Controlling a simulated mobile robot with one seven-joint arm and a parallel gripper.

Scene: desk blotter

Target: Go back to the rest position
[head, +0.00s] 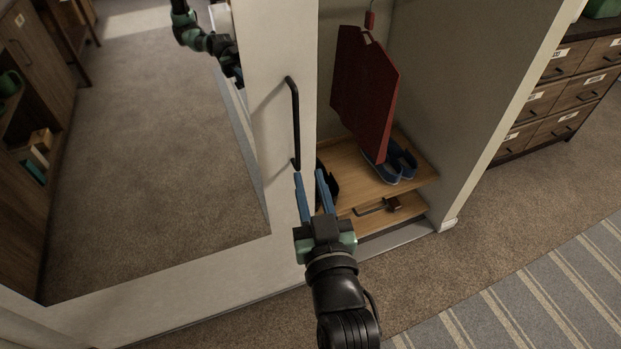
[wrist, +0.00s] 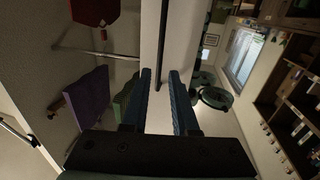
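My gripper (head: 309,173) is in the middle of the head view, its two blue fingers pointing away from me. The fingers are apart, with nothing seen between them. The fingertips are just below the lower end of the black bar handle (head: 295,118) on the white door edge. In the wrist view the open gripper (wrist: 160,72) faces the pale door edge, and the handle (wrist: 163,40) runs in line with the gap. I cannot tell whether a finger touches the door.
A mirrored door panel (head: 150,150) stands at left, reflecting carpet and my arm. The open closet holds a red garment (head: 364,90) and blue shoes (head: 392,163) on a wooden shelf (head: 355,172). A drawer cabinet (head: 565,90) stands far right. Striped rug (head: 530,300) and carpet are clear at lower right.

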